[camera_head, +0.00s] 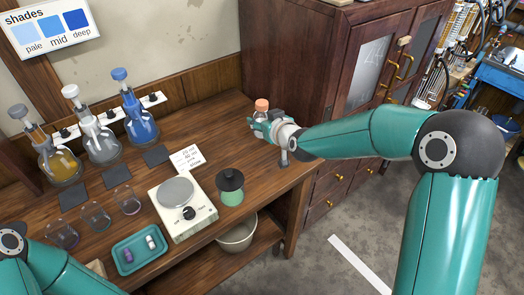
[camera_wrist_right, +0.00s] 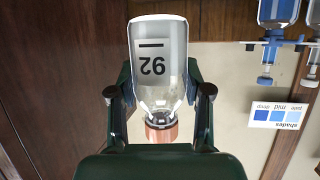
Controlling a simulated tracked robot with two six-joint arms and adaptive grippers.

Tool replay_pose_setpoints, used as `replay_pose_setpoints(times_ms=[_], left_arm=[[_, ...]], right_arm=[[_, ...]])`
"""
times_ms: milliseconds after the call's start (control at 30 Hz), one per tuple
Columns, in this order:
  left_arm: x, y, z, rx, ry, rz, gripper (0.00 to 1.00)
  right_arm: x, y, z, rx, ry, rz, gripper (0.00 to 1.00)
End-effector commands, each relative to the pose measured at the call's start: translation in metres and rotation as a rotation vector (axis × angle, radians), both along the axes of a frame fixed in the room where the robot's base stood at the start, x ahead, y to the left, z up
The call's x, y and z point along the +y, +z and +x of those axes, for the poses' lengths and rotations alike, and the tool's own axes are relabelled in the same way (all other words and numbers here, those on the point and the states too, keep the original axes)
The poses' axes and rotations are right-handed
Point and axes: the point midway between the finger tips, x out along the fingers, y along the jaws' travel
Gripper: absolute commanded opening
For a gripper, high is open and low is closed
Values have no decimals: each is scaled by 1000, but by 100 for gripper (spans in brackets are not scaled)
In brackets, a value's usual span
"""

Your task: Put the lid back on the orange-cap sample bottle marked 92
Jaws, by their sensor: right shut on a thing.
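The sample bottle (camera_wrist_right: 160,70) marked 92 is clear glass with a white label. It is upside down in the right wrist view, as is the wall sign there, so the bottle stands upright. Its orange cap (camera_wrist_right: 162,132) is at the neck, and the cap also shows in the head view (camera_head: 262,104). My right gripper (camera_head: 264,122) is shut around the bottle's body at the table's far right, by the cabinet. I cannot tell whether the bottle's base touches the table. Of my left arm only upper links show at the lower left; its gripper is out of view.
A scale (camera_head: 190,222), a dark-topped green jar (camera_head: 230,187) and a white card (camera_head: 187,159) stand left of the gripper. Several stoppered flasks (camera_head: 140,122) line the back. A teal tray (camera_head: 122,266) holds small vials. The wooden cabinet (camera_head: 290,60) is close behind the gripper.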

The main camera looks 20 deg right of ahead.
Motion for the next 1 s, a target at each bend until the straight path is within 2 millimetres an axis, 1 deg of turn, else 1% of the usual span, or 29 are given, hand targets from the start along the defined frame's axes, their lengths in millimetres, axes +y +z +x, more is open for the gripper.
replay_pose_setpoints(times_ms=[33, 100, 200, 300, 433, 767, 1000], left_arm=[[0, 3, 0, -1, 0, 0, 64], [0, 6, 0, -1, 0, 0, 64], [0, 9, 0, -1, 0, 0, 64], [0, 11, 0, -1, 0, 0, 64], [0, 11, 0, 0, 0, 0, 64], [0, 12, 0, 0, 0, 0, 64], [0, 18, 0, 0, 0, 0, 64]], right_arm=[[0, -14, 0, 6, 0, -1, 0], [0, -32, -1, 5, 0, 0, 0], [-1, -53, 0, 3, -1, 0, 0], [0, -68, 0, 1, 0, 1, 0], [-1, -76, 0, -2, -1, 0, 0], [-1, -79, 0, -2, -2, 0, 0], [-1, -108, 0, 0, -2, -1, 0]])
